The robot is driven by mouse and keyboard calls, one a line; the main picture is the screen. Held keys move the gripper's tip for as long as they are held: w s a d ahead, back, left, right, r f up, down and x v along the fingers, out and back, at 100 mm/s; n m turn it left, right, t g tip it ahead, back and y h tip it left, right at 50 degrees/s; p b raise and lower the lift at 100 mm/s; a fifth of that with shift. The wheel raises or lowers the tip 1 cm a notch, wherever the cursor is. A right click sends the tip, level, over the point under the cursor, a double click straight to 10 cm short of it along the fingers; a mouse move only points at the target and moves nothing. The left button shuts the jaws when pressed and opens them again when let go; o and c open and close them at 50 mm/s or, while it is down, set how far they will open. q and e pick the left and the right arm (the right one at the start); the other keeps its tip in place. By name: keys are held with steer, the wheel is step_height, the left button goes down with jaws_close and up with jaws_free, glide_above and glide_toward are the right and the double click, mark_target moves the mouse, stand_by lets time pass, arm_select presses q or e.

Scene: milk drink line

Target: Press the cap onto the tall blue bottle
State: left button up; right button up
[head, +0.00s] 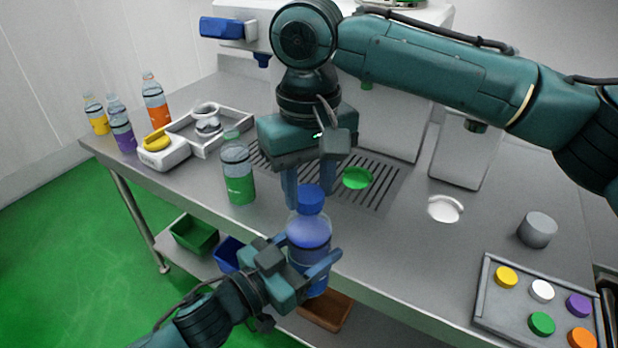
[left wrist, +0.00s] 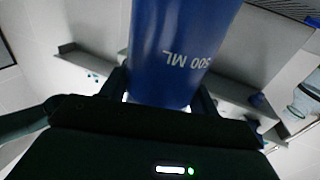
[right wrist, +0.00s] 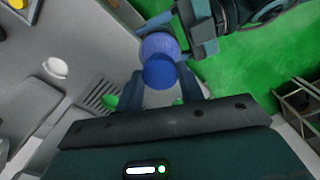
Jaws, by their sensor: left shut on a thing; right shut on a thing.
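The tall blue bottle (head: 309,232) stands upright in front of the bench's front edge, held in my left gripper (head: 313,264). In the left wrist view its blue label (left wrist: 185,50) with "500 ML" lies between the fingers. The blue cap (head: 312,197) sits between the fingertips of my right gripper (head: 309,188), which points down from above. The cap is right over the bottle's mouth; I cannot tell whether it is seated or just above. In the right wrist view the cap (right wrist: 160,71) overlaps the bottle's top (right wrist: 158,45).
A green-labelled bottle (head: 238,178) stands close left on the bench. Purple, orange and yellow bottles stand at the far left. A green disc (head: 357,178) lies on the drain grate. A cap tray (head: 482,300) and a grey cylinder (head: 538,231) are at the right. Crates sit below.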

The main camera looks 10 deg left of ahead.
arm_select(q)
steer(key=shift+r, duration=0.1)
arm_select(e)
steer(key=shift+f, duration=0.25)
steer(key=o, duration=1)
steer(key=shift+r, duration=0.1)
step_height(320, 180, up, 12)
